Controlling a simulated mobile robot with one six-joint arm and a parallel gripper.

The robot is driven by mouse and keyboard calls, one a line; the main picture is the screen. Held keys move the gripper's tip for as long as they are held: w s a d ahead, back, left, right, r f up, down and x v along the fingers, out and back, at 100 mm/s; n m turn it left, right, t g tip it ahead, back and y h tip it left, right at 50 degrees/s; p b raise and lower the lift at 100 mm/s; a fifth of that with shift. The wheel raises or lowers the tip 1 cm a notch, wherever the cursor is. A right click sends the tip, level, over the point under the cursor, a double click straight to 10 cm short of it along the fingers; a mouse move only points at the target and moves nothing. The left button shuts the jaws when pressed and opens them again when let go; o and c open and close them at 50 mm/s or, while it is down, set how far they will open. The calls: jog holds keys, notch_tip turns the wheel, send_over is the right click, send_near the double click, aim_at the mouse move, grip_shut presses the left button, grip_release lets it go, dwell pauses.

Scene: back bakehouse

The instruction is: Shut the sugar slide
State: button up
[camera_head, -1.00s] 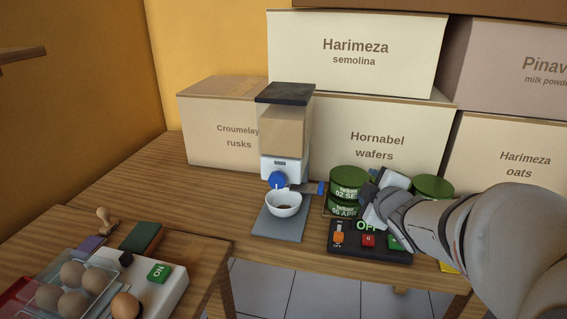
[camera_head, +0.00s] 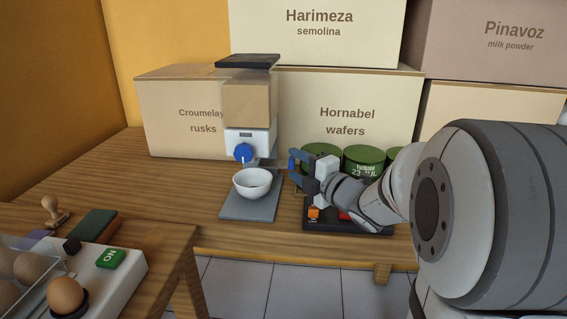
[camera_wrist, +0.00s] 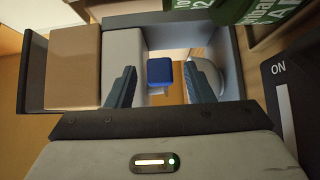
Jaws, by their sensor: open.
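My gripper (camera_head: 294,165) is open at the dispenser's right side, level with the outlet. In the wrist view, the slide's blue end block (camera_wrist: 159,74) shows in the gap between my two dark fingers (camera_wrist: 160,84). Clear space shows on both sides of it, so nothing is gripped. The slide's bar is mostly hidden, and its travel is hard to judge.
Green tins (camera_head: 362,160) and a dark switch panel (camera_head: 318,224) lie close by my gripper, partly behind my arm. Large boxes (camera_head: 345,115) stand behind. The dispenser's grey base plate (camera_head: 236,208) holds the bowl. A nearer table holds eggs (camera_head: 66,294) and a stamp (camera_head: 53,211).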

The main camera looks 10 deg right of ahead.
aim_at(287, 161)
jog(key=shift+x, duration=2.15)
grip_shut()
